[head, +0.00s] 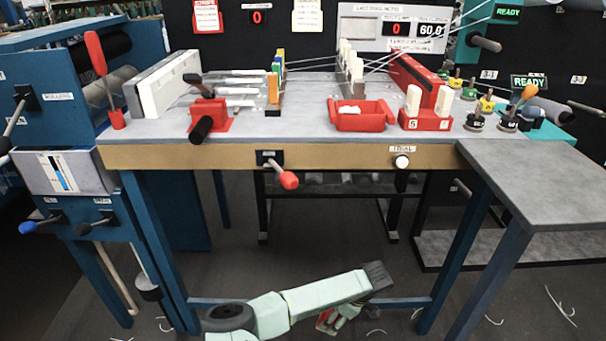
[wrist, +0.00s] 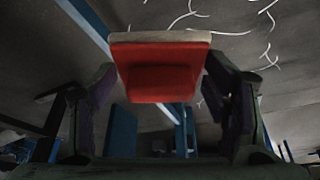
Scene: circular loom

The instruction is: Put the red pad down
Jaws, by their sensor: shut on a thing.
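The red pad (wrist: 160,70) is held between the two fingers of my gripper (wrist: 160,88) in the wrist view. It has a red face with a raised red block and a pale edge along its top. My gripper also shows in the head view (head: 332,321), low in front of the table and below its top, with a small bit of red at its fingers. The pad is clear of any surface in the wrist view, with the dark floor behind it.
The grey table (head: 300,148) carries a red open bin (head: 361,121), a red block with white pegs (head: 427,122) and a red-based crank (head: 208,120). A lower grey side table (head: 545,190) stands at the right. Blue legs stand near my arm. White thread scraps lie on the floor.

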